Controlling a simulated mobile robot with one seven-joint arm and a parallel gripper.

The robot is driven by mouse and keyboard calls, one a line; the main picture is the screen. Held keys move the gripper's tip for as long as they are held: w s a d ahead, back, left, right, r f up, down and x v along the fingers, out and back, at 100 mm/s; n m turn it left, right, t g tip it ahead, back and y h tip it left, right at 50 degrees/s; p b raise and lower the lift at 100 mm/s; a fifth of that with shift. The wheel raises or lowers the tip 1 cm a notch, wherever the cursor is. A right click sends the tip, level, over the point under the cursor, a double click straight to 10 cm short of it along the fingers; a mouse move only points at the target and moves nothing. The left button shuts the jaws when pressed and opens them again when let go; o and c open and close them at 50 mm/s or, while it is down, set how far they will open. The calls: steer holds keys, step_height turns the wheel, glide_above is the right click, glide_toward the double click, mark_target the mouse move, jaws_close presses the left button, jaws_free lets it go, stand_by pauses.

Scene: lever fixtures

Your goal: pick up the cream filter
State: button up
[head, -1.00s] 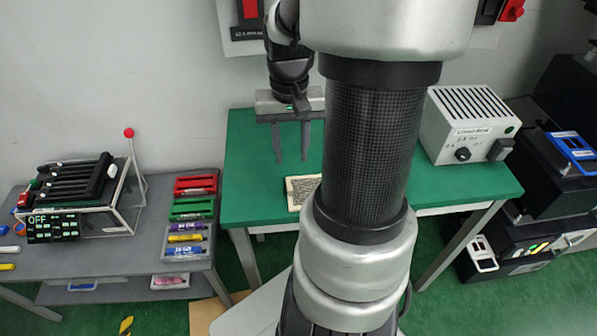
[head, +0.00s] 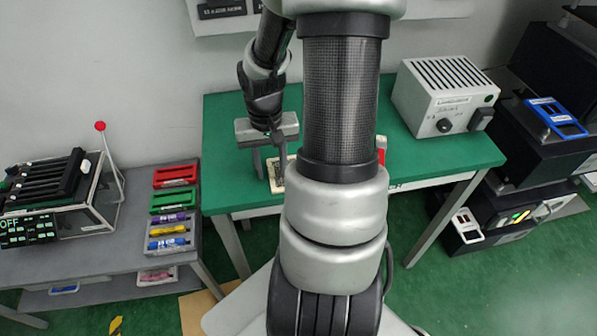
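The cream filter (head: 275,184) lies on the green table (head: 228,185) near its front edge. It is a flat cream block with a dark patterned top. My arm hides its right part. My gripper (head: 269,164) points down over the table at the filter's far left part. Its two fingers are apart. The left finger shows just left of the filter, and the right finger overlaps the filter in the picture. I cannot tell whether the fingertips touch it or hang above it.
A grey box with a slotted top (head: 446,95) stands on the table's right side. A small red thing (head: 381,150) shows beside my arm. A grey side table (head: 110,255) at left holds a lever fixture (head: 60,190) and coloured trays (head: 174,202). The table's left part is clear.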

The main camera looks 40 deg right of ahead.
steer(key=shift+c, duration=0.4)
jaws_close()
steer(key=shift+r, duration=0.15)
